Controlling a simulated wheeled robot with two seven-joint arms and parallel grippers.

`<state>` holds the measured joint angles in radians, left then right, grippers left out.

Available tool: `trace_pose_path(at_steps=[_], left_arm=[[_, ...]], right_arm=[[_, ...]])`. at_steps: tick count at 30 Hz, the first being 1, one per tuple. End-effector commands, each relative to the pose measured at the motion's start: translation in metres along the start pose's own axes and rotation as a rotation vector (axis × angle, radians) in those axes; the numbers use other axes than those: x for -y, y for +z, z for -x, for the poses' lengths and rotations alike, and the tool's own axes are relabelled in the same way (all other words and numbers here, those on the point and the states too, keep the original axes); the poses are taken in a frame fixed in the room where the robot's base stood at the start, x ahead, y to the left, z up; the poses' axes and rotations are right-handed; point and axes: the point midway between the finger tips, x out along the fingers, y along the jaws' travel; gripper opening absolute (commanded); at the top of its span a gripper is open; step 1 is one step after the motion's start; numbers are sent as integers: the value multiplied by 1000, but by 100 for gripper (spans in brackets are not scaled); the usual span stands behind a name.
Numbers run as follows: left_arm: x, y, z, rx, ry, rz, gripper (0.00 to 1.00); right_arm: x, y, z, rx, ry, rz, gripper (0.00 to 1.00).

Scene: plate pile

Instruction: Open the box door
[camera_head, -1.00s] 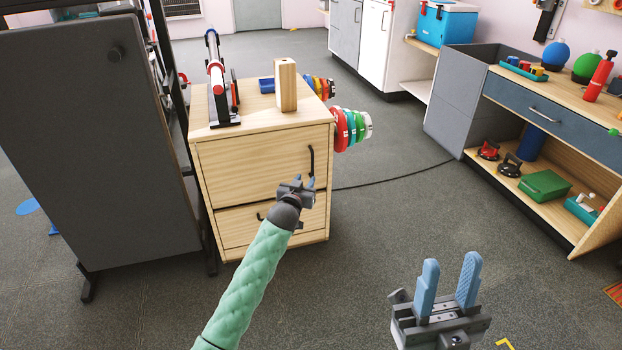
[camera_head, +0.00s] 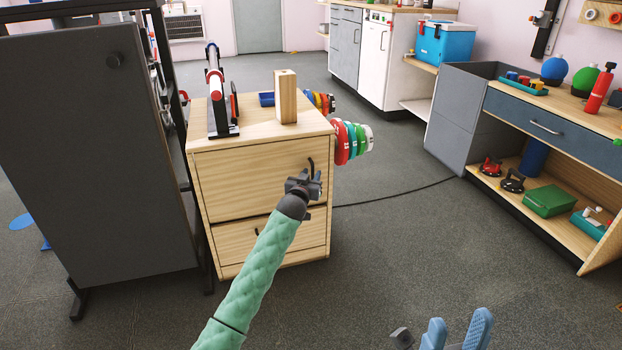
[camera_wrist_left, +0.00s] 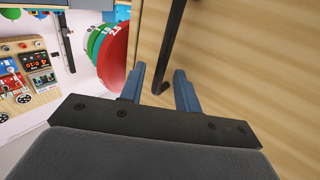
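The wooden box (camera_head: 250,185) stands in the middle, with a front door (camera_head: 250,175) above a lower drawer front (camera_head: 255,240). A dark vertical handle (camera_head: 311,165) is on the door's right side. My left gripper (camera_head: 316,180) is at the lower part of this handle. In the left wrist view its two blue fingers (camera_wrist_left: 160,82) are apart, and the handle's end (camera_wrist_left: 165,75) shows between them. I cannot tell whether they touch it. The door looks shut. My right gripper (camera_head: 456,332) is at the bottom edge, partly cut off, fingers apart and empty.
A wooden block (camera_head: 286,98) and a dark stand (camera_head: 218,100) are on the box top. Coloured discs (camera_head: 350,140) stick out at its right side. A grey cabinet (camera_head: 90,150) stands close on the left.

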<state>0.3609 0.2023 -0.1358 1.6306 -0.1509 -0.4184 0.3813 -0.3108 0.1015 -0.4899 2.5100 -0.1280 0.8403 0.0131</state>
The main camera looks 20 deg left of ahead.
Motion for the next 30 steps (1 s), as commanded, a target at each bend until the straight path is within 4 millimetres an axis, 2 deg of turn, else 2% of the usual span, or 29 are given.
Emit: trace_pose_path(at_steps=[11, 16, 17, 25, 30], left_arm=[[0, 0, -5, 1, 0, 0, 33], [0, 0, -4, 1, 0, 0, 1], [0, 0, -4, 1, 0, 0, 0], [1, 0, -4, 1, 1, -1, 0], [6, -2, 3, 2, 10, -2, 0]], right_arm=[[0, 0, 4, 12, 3, 2, 36], [0, 0, 5, 12, 3, 2, 36], [0, 0, 5, 12, 3, 2, 36], [-1, 0, 3, 10, 2, 2, 36], [0, -1, -10, -7, -3, -1, 36]])
